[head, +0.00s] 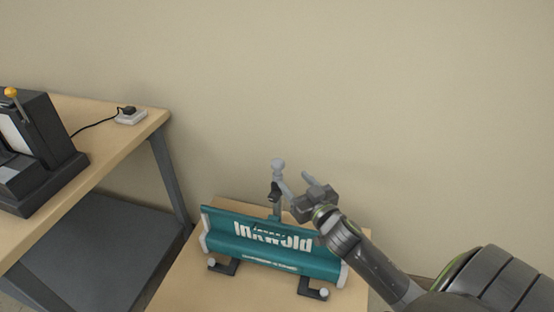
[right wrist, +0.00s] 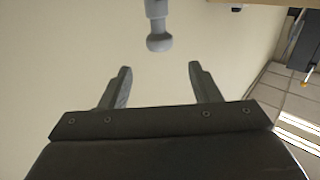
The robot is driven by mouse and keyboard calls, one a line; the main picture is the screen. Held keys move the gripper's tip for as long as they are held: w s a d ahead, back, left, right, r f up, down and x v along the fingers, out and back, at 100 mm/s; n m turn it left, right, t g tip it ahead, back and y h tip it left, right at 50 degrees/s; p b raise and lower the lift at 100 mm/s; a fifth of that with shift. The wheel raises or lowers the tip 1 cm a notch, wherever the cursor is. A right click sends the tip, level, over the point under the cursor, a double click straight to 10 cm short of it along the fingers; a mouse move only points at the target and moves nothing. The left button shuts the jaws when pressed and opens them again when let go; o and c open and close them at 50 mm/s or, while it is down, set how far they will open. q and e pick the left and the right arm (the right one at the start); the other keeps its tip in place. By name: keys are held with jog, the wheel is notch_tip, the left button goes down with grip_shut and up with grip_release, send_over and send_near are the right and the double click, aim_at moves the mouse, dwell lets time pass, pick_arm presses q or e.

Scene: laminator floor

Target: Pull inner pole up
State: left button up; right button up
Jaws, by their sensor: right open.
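The inner pole (head: 278,177) is a short grey upright rod with a round knob on top. It rises behind a teal banner unit (head: 270,243) lettered "Inkwold". My right gripper (head: 294,187) is open and empty, close to the right of the pole in the head view. In the right wrist view the pole's knob (right wrist: 159,42) lies ahead of the open fingers (right wrist: 160,80), roughly centred and not between them. My left gripper is not in view.
The banner unit stands on dark feet (head: 313,289) on a small wooden table (head: 185,284). The plain wall behind is clear.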

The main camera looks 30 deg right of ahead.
aim_at(281, 166)
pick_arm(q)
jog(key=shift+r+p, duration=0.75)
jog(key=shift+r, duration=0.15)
pick_arm(e)
jog(key=w, duration=1)
jog(key=shift+w+d, duration=0.1)
jog(key=shift+d, duration=0.3)
